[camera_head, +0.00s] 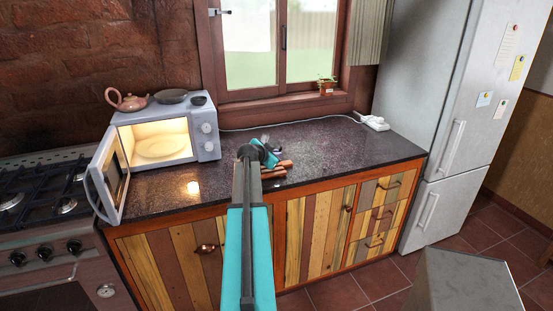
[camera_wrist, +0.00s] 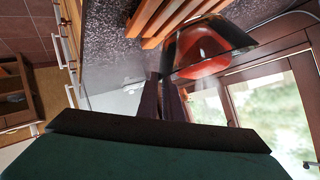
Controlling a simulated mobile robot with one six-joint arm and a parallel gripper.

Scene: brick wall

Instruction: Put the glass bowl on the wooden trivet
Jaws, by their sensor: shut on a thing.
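The glass bowl (camera_wrist: 240,36) is see-through with a dark rim, and something red shows in or through it in the wrist view. My gripper (camera_wrist: 166,80) is shut on the bowl's rim. In the head view my gripper (camera_head: 268,154) is over the counter, and the arm hides most of the bowl. The wooden trivet (camera_head: 276,170) is a set of reddish-brown slats lying on the counter, partly hidden by my arm. It also shows in the wrist view (camera_wrist: 150,18), right beside the bowl. I cannot tell whether the bowl touches it.
The dark speckled counter (camera_head: 345,148) is clear to the right, up to a white object (camera_head: 373,122) by the wall. An open, lit microwave (camera_head: 205,146) stands left, with a teapot (camera_head: 127,100) and dishes on top. Its door (camera_head: 105,180) sticks out forward. A window is behind.

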